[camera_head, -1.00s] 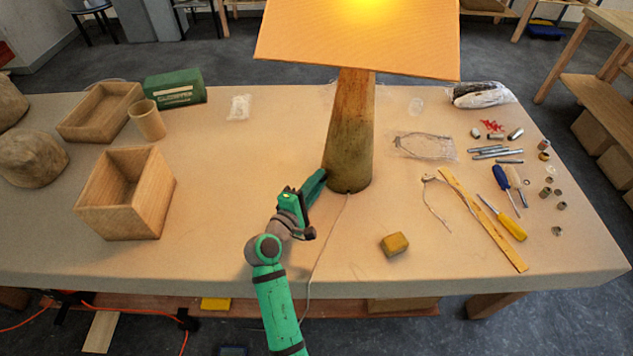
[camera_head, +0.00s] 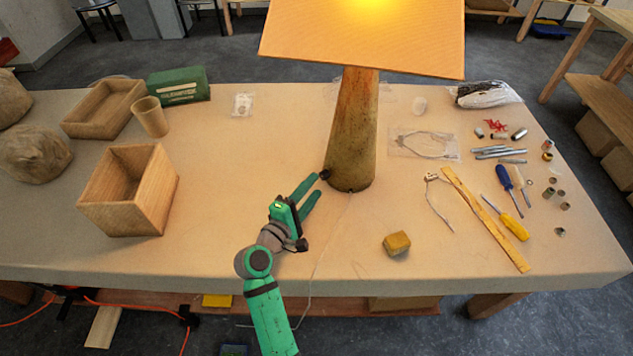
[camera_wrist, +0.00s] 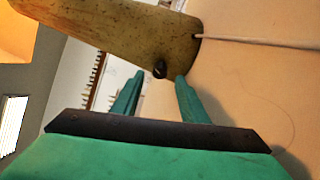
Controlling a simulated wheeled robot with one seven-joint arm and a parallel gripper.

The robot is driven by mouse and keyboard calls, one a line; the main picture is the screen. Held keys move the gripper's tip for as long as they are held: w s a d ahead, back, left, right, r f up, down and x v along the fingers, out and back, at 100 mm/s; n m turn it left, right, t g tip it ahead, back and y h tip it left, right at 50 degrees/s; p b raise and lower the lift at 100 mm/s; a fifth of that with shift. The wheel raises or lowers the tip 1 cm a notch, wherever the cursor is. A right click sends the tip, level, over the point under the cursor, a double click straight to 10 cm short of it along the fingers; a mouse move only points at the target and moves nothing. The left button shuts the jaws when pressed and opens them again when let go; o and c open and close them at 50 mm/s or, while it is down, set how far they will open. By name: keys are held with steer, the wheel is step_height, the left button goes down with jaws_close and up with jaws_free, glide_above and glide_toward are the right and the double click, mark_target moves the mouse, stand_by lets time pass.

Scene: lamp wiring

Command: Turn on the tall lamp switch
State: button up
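The tall lamp has a mottled brown tapered base (camera_head: 353,130) standing on the table and a wide orange shade (camera_head: 362,38) that glows bright yellow. A small dark switch knob (camera_wrist: 160,69) sticks out low on the base; it also shows at the base's left side in the head view (camera_head: 325,174). My green gripper (camera_head: 316,185) is at the lower left of the base, fingers apart and pointing at the switch. In the wrist view my gripper (camera_wrist: 160,80) is open and empty, with the knob just beyond and between the fingertips.
A thin cord (camera_head: 322,245) runs from the lamp base toward the table's front edge. Tools and small parts, including a yellow screwdriver (camera_head: 513,226), lie at right. A wooden box (camera_head: 128,192) stands at left.

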mark_target(322, 177)
steer(key=v, duration=0.6)
steer(key=shift+s, duration=0.25)
steer(key=shift+w, duration=0.1)
steer(key=shift+w+a+r+n+g, duration=0.1)
steer(key=shift+w+r+n+g, duration=0.55)
steer(key=shift+n, duration=0.15)
steer(key=shift+a+r+n+g, duration=0.35)
steer(key=shift+a+n, duration=0.1)
steer(key=shift+n, duration=0.55)
steer(key=shift+d+n, duration=0.15)
steer(key=shift+n, duration=0.15)
steer(key=shift+w+d+g, duration=0.25)
steer(key=shift+d+g, duration=0.05)
steer(key=shift+d, duration=0.15)
steer(key=x, duration=1)
steer(key=shift+w+a, duration=0.15)
